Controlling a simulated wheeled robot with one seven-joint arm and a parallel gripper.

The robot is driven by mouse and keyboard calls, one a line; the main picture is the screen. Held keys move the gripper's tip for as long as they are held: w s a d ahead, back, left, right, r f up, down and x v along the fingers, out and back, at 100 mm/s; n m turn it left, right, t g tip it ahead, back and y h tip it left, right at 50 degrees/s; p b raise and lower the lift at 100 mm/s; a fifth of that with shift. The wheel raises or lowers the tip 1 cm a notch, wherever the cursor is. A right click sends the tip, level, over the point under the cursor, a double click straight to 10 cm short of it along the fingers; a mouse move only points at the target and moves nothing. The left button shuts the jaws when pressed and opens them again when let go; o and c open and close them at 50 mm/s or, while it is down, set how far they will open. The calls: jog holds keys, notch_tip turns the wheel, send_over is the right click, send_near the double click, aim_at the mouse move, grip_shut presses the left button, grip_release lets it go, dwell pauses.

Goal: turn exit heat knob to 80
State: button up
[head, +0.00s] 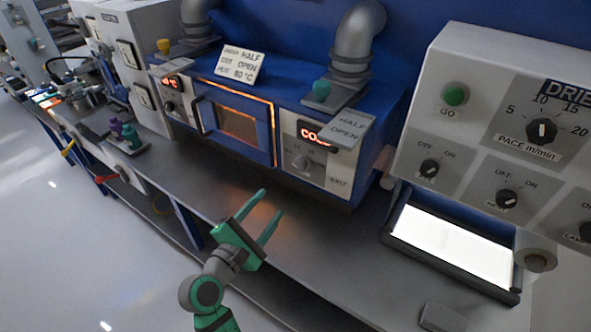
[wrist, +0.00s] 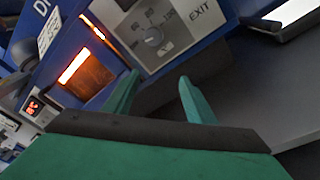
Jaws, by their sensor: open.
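The exit heat knob (head: 301,162) is a round grey knob on the pale panel marked EXIT, at the right end of the blue oven. Above it a dark display (head: 315,135) reads COLD in red. In the wrist view the knob (wrist: 153,37) sits at the top, with a printed scale around it. I cannot tell its exact setting. My green gripper (head: 257,215) is open and empty, in front of and below the panel, apart from the knob. Its two fingers (wrist: 158,98) point up toward the panel in the wrist view.
A glowing oven door (head: 236,122) is left of the panel. A card (head: 241,64) reading 80 °C stands on top. A HALF/OPEN label (head: 346,131) overhangs the panel's upper right. The drier cabinet (head: 470,110) and a lit tray (head: 450,245) stand right. The grey bench ahead is clear.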

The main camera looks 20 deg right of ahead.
jog(key=g+h, duration=0.1)
jog(key=h, duration=0.1)
send_near(298, 168)
jog(key=v, duration=0.2)
jog(key=x, duration=1)
jog(key=shift+w+d+r, duration=0.1)
jog(key=shift+d, duration=0.1)
jog(key=shift+w+d, duration=0.1)
jog(key=shift+w, duration=0.15)
jog(key=shift+s, duration=0.1)
jog(key=shift+d, duration=0.15)
jog(key=c, duration=1)
